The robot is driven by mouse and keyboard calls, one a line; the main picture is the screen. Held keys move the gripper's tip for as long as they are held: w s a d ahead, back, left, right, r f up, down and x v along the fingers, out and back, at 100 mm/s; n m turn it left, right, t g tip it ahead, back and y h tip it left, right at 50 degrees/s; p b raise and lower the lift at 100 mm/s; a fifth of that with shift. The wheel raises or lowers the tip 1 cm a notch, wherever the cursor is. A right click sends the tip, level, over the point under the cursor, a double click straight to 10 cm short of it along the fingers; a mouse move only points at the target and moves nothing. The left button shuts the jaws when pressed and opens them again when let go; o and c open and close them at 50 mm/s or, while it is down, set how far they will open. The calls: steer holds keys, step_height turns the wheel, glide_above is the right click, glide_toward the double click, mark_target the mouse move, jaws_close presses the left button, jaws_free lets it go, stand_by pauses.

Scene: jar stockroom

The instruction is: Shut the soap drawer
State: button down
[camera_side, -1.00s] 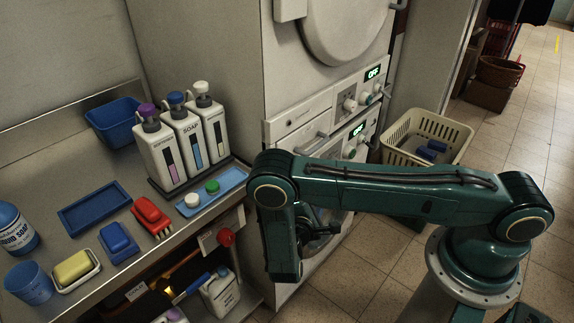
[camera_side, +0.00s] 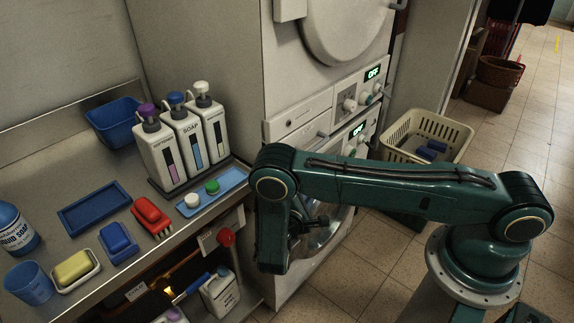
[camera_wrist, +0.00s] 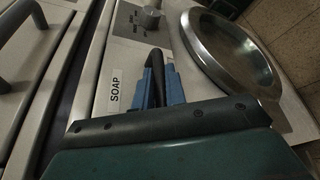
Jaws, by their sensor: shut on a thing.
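The soap drawer (camera_wrist: 99,108) shows in the wrist view as a pale front with a white SOAP label (camera_wrist: 115,91). Its dark handle (camera_wrist: 155,62) runs between the two blue fingers of my gripper (camera_wrist: 160,86), which is shut on it. How far the drawer stands out cannot be told; a dark gap runs along the left of its front. In the side view my gripper (camera_side: 309,226) is a dark shape at the front of the lower machine, partly behind my arm. My arm hides the soap drawer there.
Another front with a dark handle (camera_wrist: 18,34) lies left of the drawer. A grey knob (camera_wrist: 148,17) and a round door (camera_wrist: 228,48) are to the right. A counter (camera_side: 60,170) with bottles stands left in the side view, and a cream basket (camera_side: 397,133) behind my arm.

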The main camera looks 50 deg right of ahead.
steer(key=shift+w+a, duration=0.1)
steer(key=shift+w, duration=0.45)
steer(key=c, duration=1.5)
jaws_free()
steer(key=shift+o, duration=0.2)
steer(key=v, duration=1.3)
steer(key=shift+a, duration=0.35)
steer(key=shift+r, duration=0.2)
